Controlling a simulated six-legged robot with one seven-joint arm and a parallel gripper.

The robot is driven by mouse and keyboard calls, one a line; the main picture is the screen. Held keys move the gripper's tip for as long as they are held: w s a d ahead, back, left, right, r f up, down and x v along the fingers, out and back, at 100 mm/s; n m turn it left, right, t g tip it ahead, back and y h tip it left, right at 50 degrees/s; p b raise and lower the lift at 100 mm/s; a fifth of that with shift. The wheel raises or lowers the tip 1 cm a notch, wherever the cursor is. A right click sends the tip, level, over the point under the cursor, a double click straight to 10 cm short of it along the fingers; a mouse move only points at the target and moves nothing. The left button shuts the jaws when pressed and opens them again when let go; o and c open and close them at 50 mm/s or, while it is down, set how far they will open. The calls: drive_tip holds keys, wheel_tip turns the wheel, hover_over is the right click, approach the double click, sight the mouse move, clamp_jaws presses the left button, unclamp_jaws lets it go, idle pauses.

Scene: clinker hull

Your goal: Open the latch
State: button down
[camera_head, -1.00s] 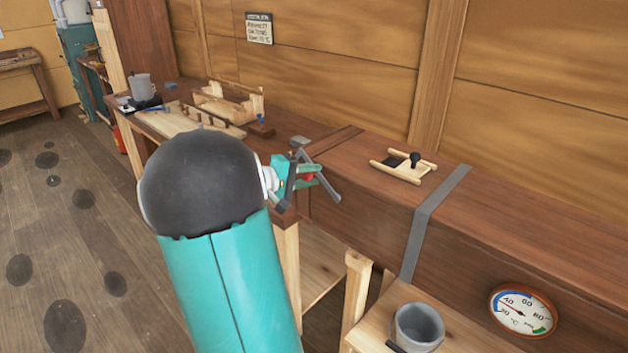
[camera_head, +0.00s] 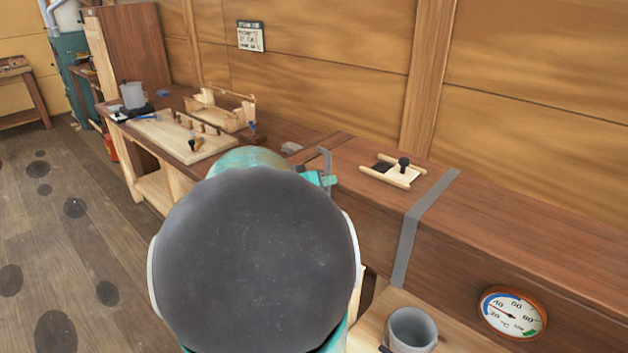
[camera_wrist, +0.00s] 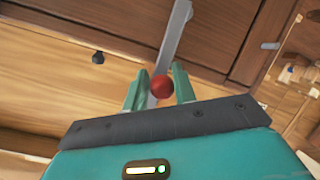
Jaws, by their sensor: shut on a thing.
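The latch is a grey metal bar (camera_head: 326,160) at the front edge of the long wooden box, partly hidden behind my arm in the head view. In the wrist view the grey bar (camera_wrist: 173,40) runs upward from a red knob (camera_wrist: 161,87). My gripper (camera_wrist: 158,82) has its two green fingers on either side of the red knob, shut on it. In the head view only a small green part of my gripper (camera_head: 325,179) shows beside the bar; the knob is hidden there.
On the box lies a small wooden slide with a black knob (camera_head: 403,163). A grey strap (camera_head: 420,222) crosses the box. A dial gauge (camera_head: 512,313) is on its front, and a grey cup (camera_head: 411,330) stands below. A workbench with wooden parts (camera_head: 190,142) is at left.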

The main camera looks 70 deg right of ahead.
drive_tip(key=shift+s+a+m+t+h, duration=0.2)
drive_tip(key=shift+s+m+t+h, duration=0.1)
drive_tip(key=shift+s+m, duration=0.4)
drive_tip(key=shift+s+a+m+t+h, duration=0.2)
drive_tip(key=shift+s+m+t, duration=0.1)
drive_tip(key=shift+s+m, duration=0.35)
drive_tip(key=shift+s, duration=0.1)
drive_tip(key=c, duration=1.2)
unclamp_jaws()
drive_tip(key=shift+s, duration=0.1)
drive_tip(key=v, duration=1.4)
drive_tip(key=shift+w+f, duration=0.2)
drive_tip(key=shift+f, duration=0.05)
